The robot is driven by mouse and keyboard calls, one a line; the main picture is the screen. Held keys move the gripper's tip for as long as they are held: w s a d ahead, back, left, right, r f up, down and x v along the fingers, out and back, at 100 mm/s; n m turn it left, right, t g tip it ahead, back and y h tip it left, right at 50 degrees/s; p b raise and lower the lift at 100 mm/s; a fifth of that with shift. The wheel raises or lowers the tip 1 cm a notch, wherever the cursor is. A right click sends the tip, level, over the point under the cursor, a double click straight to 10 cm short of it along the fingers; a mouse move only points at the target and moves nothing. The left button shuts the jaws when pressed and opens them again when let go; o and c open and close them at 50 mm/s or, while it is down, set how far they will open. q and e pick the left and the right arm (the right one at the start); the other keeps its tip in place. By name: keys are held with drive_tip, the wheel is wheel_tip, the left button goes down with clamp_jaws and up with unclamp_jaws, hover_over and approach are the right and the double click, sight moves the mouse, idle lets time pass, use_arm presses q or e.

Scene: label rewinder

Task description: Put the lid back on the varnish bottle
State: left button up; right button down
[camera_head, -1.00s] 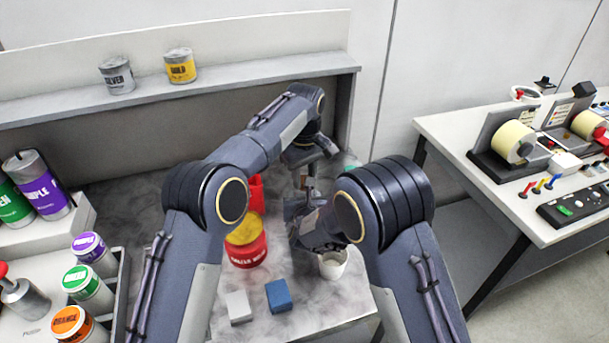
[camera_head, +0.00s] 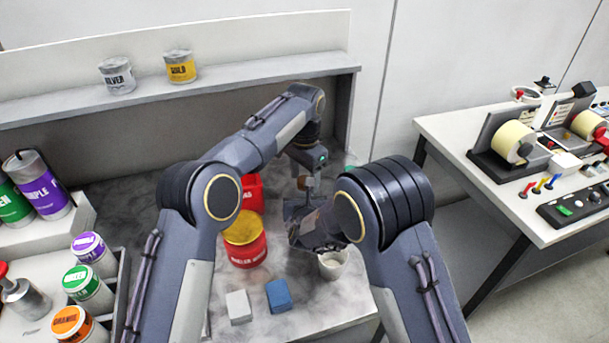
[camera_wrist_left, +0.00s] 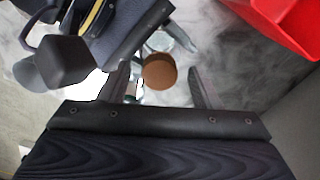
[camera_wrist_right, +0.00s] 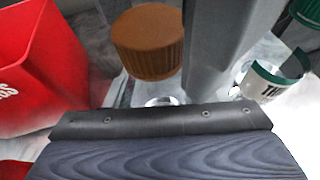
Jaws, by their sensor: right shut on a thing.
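The brown ribbed lid (camera_wrist_right: 148,42) is upright above clear glass in the right wrist view. In the left wrist view the lid (camera_wrist_left: 159,72) lies between the spread fingers of my left gripper (camera_wrist_left: 158,82), with gaps on both sides. My left gripper is open and points down from above. My right gripper (camera_head: 300,208) is shut on the clear varnish bottle (camera_wrist_right: 160,100), below the lid. Most of the bottle is hidden by my right gripper, and I cannot tell whether the lid is fully seated. The lid is small in the head view (camera_head: 305,183).
A red bin (camera_head: 252,193) and a red tin (camera_head: 246,248) stand left of the grippers. A white cup (camera_head: 333,263), a white block (camera_head: 238,305) and a blue block (camera_head: 278,295) are in front. A green-rimmed container (camera_wrist_right: 275,82) stands close by on the right.

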use_arm(q)
drive_tip(key=shift+r, duration=0.15)
drive_tip(key=shift+r, duration=3.6)
use_arm(e)
drive_tip(key=c, duration=0.5)
unclamp_jaws()
use_arm(q)
drive_tip(key=shift+f, duration=0.1)
use_arm(e)
drive_tip(key=shift+s, duration=0.1)
use_arm(q)
drive_tip(key=shift+f+b, duration=0.9)
drive_tip(key=shift+b, duration=0.15)
use_arm(e)
drive_tip(key=v, duration=0.7)
drive_tip(key=shift+s+r, duration=0.15)
drive_tip(key=shift+s, duration=0.15)
use_arm(q)
drive_tip(key=shift+f, duration=0.1)
